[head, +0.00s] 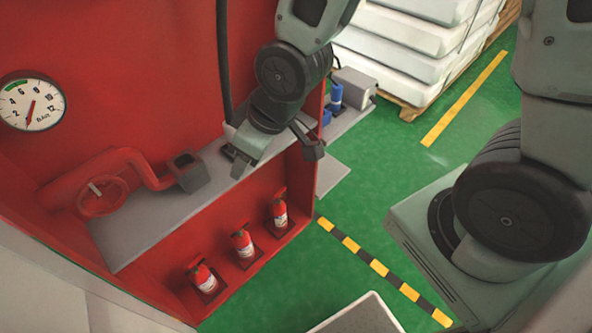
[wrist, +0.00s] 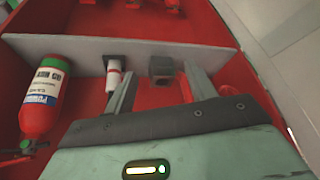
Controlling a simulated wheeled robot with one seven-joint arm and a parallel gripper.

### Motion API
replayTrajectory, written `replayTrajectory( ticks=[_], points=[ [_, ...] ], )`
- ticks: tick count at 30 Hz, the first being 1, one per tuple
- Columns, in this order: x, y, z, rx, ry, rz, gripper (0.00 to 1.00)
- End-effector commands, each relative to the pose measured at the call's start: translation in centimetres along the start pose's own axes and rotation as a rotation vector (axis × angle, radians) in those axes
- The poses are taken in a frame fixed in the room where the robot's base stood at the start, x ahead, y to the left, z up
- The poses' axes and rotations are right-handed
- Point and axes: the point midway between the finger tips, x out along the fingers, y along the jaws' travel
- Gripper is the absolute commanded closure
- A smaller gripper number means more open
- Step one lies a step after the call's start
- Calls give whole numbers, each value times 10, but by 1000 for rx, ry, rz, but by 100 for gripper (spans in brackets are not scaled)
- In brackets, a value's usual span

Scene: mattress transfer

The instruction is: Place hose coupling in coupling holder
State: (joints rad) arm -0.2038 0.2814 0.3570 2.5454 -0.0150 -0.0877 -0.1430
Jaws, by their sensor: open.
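My gripper (head: 276,154) is open, above the grey shelf of the red cabinet, with nothing visible between its fingers. In the wrist view my gripper (wrist: 162,72) has its two fingers apart. A dark grey square socket (head: 187,172) stands on the shelf by the red pipe, left of my gripper. It looks like the coupling holder. A grey square block (wrist: 162,67) shows beyond and between the fingertips; I cannot tell if it is the same part. A black hose (head: 223,60) hangs behind my gripper; its lower end is partly hidden. I cannot identify the hose coupling with certainty.
A red pipe with a handwheel (head: 103,195) lies along the shelf (head: 125,232). Small fire extinguishers (head: 242,243) stand below it. A blue fitting (head: 335,95) is behind my gripper. A large labelled cylinder (wrist: 42,100) and a white tube (wrist: 113,78) show in the wrist view.

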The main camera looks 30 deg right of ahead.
Motion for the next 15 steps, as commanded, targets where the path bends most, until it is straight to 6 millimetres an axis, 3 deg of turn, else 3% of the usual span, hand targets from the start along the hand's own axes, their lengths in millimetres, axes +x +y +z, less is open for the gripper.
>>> replayTrajectory(
  ticks=[3, 7, 11, 15],
  points=[
    [-44, -32, 21, -5, -143, -3, 45],
    [-83, -56, 48, 7, -278, -4, 45],
    [-107, -70, 68, 15, -361, -4, 45],
    [-116, -75, 75, 19, -395, -4, 45]
  ],
)
